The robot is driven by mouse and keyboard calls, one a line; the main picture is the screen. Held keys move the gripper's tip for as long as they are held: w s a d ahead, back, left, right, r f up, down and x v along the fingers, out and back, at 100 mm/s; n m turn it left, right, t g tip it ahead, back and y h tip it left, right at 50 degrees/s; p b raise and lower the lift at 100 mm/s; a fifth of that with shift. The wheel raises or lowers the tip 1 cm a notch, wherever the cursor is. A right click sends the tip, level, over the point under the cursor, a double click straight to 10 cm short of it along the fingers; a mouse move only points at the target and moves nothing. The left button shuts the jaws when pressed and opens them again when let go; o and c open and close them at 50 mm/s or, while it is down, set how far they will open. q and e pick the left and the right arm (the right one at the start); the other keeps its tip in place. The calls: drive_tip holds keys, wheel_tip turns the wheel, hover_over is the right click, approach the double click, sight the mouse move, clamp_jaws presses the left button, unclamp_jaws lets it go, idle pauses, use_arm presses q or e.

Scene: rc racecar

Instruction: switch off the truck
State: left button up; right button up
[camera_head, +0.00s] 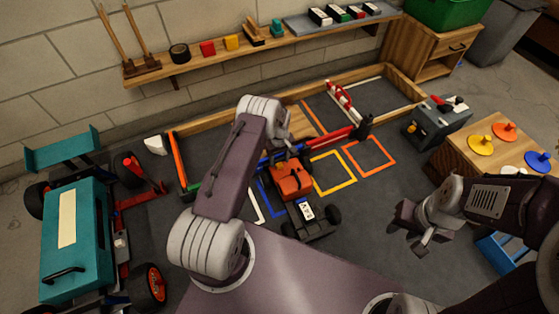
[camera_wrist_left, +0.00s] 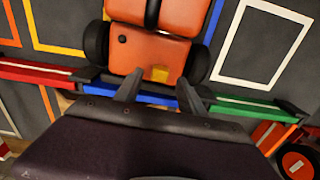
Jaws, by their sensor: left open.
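An orange truck (camera_head: 292,180) with black wheels stands on the dark floor mat, in the middle of the head view. The left wrist view shows one end of its orange body (camera_wrist_left: 150,50), with a small dark round spot (camera_wrist_left: 122,40) and a yellow patch (camera_wrist_left: 160,74) near the edge. My left gripper (camera_wrist_left: 160,90) is open, its two fingertips apart just below the yellow patch in that view. Contact cannot be told. In the head view my left arm hides most of that gripper. My right gripper (camera_head: 412,224) hangs at the right, away from the truck; its jaw gap is unclear.
A blue barrier (camera_wrist_left: 140,88) runs beside the truck's end, with red and green sections. A large teal vehicle (camera_head: 75,235) stands at the left. A grey toolbox (camera_head: 437,121) and a wooden box with colored knobs (camera_head: 460,157) stand right. A wooden shelf (camera_head: 190,62) lines the wall.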

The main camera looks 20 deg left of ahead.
sight(280, 164)
use_arm(q)
wheel_tip(280, 164, up, 6)
drive_tip(key=p, duration=0.3)
drive_tip(key=shift+r+p, duration=0.25)
drive_tip(key=shift+p, duration=0.05)
use_arm(e)
wheel_tip(280, 164, up, 5)
drive_tip(key=shift+f, duration=0.2)
use_arm(q)
drive_tip(key=shift+f, duration=0.1)
